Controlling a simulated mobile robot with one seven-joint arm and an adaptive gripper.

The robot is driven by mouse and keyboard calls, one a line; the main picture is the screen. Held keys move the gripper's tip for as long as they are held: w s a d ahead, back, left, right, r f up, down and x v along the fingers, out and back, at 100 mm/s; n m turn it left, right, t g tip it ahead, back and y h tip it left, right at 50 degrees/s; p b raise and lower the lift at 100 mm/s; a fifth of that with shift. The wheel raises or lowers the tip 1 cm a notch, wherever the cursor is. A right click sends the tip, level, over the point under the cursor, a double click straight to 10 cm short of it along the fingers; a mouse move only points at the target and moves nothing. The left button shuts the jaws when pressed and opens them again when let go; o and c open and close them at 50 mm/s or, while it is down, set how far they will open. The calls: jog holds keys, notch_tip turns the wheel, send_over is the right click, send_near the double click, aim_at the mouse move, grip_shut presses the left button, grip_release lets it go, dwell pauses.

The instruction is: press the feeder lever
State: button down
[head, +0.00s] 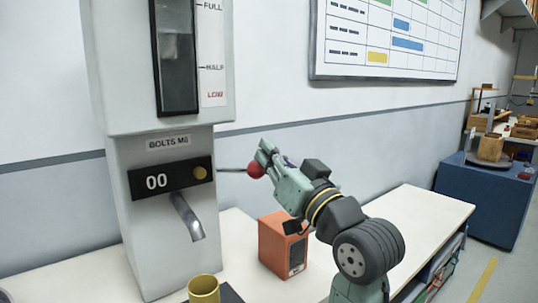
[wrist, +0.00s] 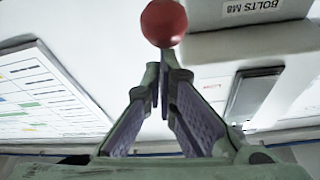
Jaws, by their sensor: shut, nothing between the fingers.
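The grey bolt feeder (head: 165,240) stands on the bench at the left, marked BOLTS M8, with a 00 display and a spout. Its lever is a thin rod from its right side ending in a red ball knob (head: 256,170). The knob also shows in the wrist view (wrist: 164,22), just beyond my fingertips. My gripper (head: 264,150) is shut and empty. In the head view its fingertips are at the knob's upper right edge; I cannot tell whether they touch it. A yellow cup (head: 204,290) stands near the front, below the spout (head: 187,217).
An orange box (head: 270,243) stands on the white bench (head: 415,212) behind my arm. A wall chart (head: 390,40) hangs above. A blue cabinet (head: 495,200) with items on top is at the far right. The right part of the bench top is clear.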

notch_tip(320, 180, down, 12)
jog(key=s+t+y+b, duration=0.1)
jog(key=t+y+b, duration=0.1)
jog(key=b, duration=1.4)
jog(key=shift+s+d+t+b, duration=0.15)
jog(key=shift+d+t+b, duration=0.2)
jog(key=shift+t, duration=0.55)
jog(key=shift+f, duration=0.1)
